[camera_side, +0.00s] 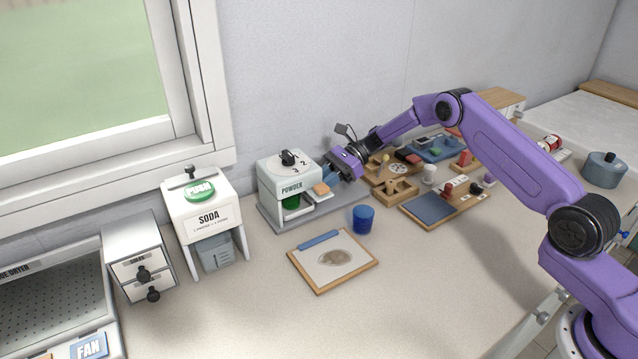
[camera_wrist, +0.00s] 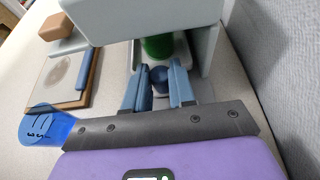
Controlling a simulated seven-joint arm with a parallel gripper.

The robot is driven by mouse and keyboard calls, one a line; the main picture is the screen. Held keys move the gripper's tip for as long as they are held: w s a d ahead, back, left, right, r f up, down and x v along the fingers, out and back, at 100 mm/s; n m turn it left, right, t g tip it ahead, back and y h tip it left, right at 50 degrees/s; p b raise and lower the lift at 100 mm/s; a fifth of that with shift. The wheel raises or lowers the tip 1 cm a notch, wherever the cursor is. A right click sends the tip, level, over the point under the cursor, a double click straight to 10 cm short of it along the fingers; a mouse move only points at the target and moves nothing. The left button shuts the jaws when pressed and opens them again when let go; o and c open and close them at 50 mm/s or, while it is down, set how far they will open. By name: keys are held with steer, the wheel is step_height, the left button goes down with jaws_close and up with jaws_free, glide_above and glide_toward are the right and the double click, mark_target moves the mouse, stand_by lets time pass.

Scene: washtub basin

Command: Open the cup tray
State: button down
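The white powder machine (camera_side: 285,180) stands against the wall, with a green cup (camera_side: 291,202) in its opening. In the wrist view the green cup (camera_wrist: 158,47) stands on a pale tray (camera_wrist: 183,52) between the machine's side walls (camera_wrist: 208,42). A dark blue round knob (camera_wrist: 159,75) is at the tray's near end. My gripper (camera_wrist: 159,80) has its two blue fingers on either side of this knob. I cannot tell whether they press on it. In the side view my gripper (camera_side: 334,178) is at the machine's right side and hides the knob.
A tan block (camera_side: 321,189) sits on a white ledge beside the machine. A blue cup (camera_side: 363,219) and a board (camera_side: 333,262) with a blue bar lie in front. The soda machine (camera_side: 205,215) stands left. Trays with small items crowd the right. The front counter is clear.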

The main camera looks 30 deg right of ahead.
steer(key=shift+d, duration=1.75)
steer(key=c, duration=0.9)
jaws_free()
steer(key=shift+c, duration=0.2)
steer(key=shift+d+r, duration=0.1)
steer(key=shift+d, duration=0.15)
steer(key=shift+v, duration=1.25)
step_height(320, 180, up, 7)
